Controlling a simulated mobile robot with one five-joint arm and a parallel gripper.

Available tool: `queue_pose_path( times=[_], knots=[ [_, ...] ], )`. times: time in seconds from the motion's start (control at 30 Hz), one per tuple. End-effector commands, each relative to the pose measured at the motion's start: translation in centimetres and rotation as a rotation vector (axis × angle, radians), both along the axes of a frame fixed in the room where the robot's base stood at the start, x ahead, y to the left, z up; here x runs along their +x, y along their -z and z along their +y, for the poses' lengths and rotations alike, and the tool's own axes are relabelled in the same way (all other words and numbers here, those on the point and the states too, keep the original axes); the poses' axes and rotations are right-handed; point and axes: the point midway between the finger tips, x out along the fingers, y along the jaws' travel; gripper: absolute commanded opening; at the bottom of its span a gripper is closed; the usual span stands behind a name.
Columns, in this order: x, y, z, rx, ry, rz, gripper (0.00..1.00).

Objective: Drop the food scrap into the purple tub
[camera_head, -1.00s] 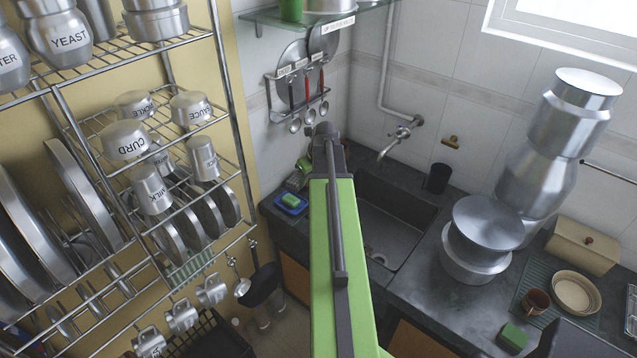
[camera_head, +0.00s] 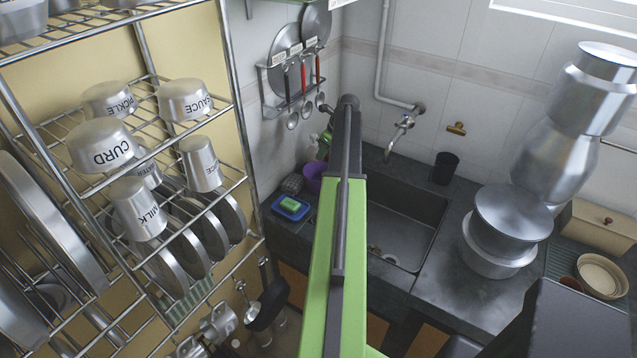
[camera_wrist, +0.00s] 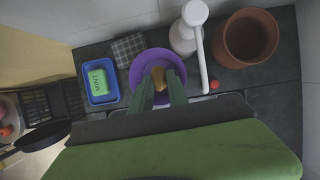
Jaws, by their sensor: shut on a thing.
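The purple tub (camera_wrist: 138,70) is on the dark counter in the wrist view, and a small part of it (camera_head: 314,174) shows left of my arm in the head view. My gripper (camera_wrist: 158,88) is shut on the food scrap (camera_wrist: 159,78), a brownish-yellow piece between the green fingers. In the wrist view the scrap overlaps the tub's opening. I cannot tell how high it is above the tub. In the head view my green arm hides the gripper and the scrap.
A blue tray (camera_wrist: 99,84) with a green soap bar lies left of the tub. A white pump bottle (camera_wrist: 187,32) and a brown pot (camera_wrist: 246,38) stand to its right. The sink (camera_head: 401,225), steel canisters (camera_head: 560,150) and a rack of steelware (camera_head: 150,170) are around my arm.

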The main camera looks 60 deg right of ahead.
Motion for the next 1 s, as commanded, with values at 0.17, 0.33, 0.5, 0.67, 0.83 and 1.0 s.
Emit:
queue_pose_path(
  times=[0.17,0.33,0.5,0.67,0.83,1.0],
  knots=[
    [-0.6,2.9,-0.5,0.000,0.010,0.000,0.00],
    [-1.0,5.1,-0.8,0.000,0.015,0.000,0.00],
    [-1.1,5.5,-1.0,0.000,0.017,0.000,0.00],
    [-1.2,5.3,-1.0,0.000,0.018,0.000,0.00],
    [-1.2,5.3,-1.0,0.000,0.018,0.000,0.41],
    [-1.2,5.3,-1.0,0.000,0.019,0.000,0.45]
  ],
)
